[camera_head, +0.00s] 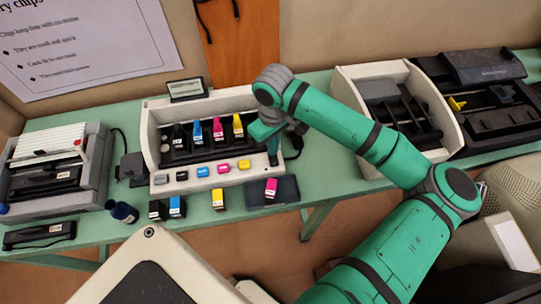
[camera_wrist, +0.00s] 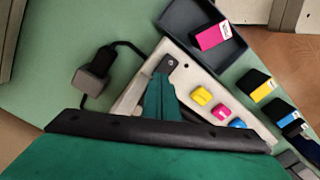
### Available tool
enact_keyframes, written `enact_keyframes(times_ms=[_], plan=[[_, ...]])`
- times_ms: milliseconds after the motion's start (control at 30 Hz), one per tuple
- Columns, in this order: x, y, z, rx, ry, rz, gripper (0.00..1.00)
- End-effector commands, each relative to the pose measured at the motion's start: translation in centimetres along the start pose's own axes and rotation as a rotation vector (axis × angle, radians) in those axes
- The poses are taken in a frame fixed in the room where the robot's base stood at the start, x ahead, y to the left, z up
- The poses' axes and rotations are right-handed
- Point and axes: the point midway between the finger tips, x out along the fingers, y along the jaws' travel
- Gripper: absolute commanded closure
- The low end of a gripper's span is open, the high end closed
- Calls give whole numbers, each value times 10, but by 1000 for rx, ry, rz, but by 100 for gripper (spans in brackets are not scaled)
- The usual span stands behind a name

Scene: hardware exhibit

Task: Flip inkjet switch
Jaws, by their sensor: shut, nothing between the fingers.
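The inkjet unit (camera_head: 161,190) is a white open box on the green table, with black, cyan, magenta and yellow cartridges inside. Its front has a row of coloured buttons, the yellow one (camera_head: 244,164) nearest my gripper. My gripper (camera_head: 273,158) is shut and empty, pointing down at the unit's right end. In the wrist view the green fingertips (camera_wrist: 162,78) are over that end of the white front panel (camera_wrist: 185,66), beside a small dark screw or hole. I cannot tell whether they touch it.
A dark tray (camera_head: 288,190) with a magenta cartridge (camera_head: 271,188) lies in front. Loose cartridges (camera_head: 218,198) stand along the table edge. A black plug and cord (camera_wrist: 105,58) lie right of the unit. Another white printer (camera_head: 437,95) stands further right, a grey one (camera_head: 70,190) at left.

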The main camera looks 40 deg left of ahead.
Motion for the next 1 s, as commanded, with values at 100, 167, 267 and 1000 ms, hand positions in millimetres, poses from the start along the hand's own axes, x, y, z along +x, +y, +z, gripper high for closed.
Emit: enact_keyframes(times_ms=[100,167,267,1000], plan=[[2,0,0,0,0,-1,100],[3,0,0,0,0,-1,100],[4,0,0,0,0,-1,100],[13,0,0,1,-1,0,100]])
